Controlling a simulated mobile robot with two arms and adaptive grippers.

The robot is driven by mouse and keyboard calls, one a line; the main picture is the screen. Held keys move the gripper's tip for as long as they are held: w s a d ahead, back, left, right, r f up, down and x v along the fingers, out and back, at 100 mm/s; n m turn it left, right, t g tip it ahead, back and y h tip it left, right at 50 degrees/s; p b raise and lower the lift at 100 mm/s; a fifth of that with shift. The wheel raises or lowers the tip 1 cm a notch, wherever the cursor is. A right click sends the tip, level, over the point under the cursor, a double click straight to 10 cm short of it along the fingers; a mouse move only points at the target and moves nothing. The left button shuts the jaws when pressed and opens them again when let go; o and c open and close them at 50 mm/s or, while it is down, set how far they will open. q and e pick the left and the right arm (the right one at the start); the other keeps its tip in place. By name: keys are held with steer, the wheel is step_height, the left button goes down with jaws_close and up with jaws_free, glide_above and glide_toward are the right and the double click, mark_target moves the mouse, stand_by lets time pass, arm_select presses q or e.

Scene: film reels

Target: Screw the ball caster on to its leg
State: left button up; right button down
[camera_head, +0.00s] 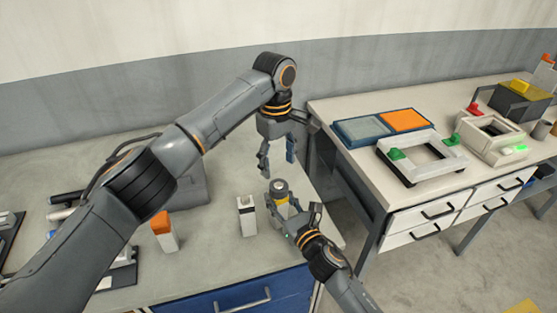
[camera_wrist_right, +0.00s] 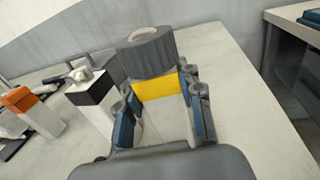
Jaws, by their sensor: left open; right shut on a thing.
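My right gripper (camera_head: 290,212) is shut on a pale leg (camera_wrist_right: 165,118) with a yellow band, held upright over the bench. A dark grey ribbed ball caster (camera_wrist_right: 148,52) with a pale round top sits on the leg's upper end, against the yellow band. It also shows in the head view (camera_head: 279,186). In the right wrist view it looks slightly tilted; whether it is threaded tight I cannot tell. My left gripper (camera_head: 277,163) is open and empty, pointing down a little above the caster, fingers apart from it.
A white block with a black band (camera_head: 246,214) and one with an orange top (camera_head: 164,231) stand on the grey bench to the left. A second table (camera_head: 340,103) at the right holds frames and trays. A gap separates the two tables.

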mark_target(279, 185)
arm_select(q)
steer(key=n, duration=0.4)
steer(key=shift+s, duration=0.1)
steer(key=shift+f, duration=3.95)
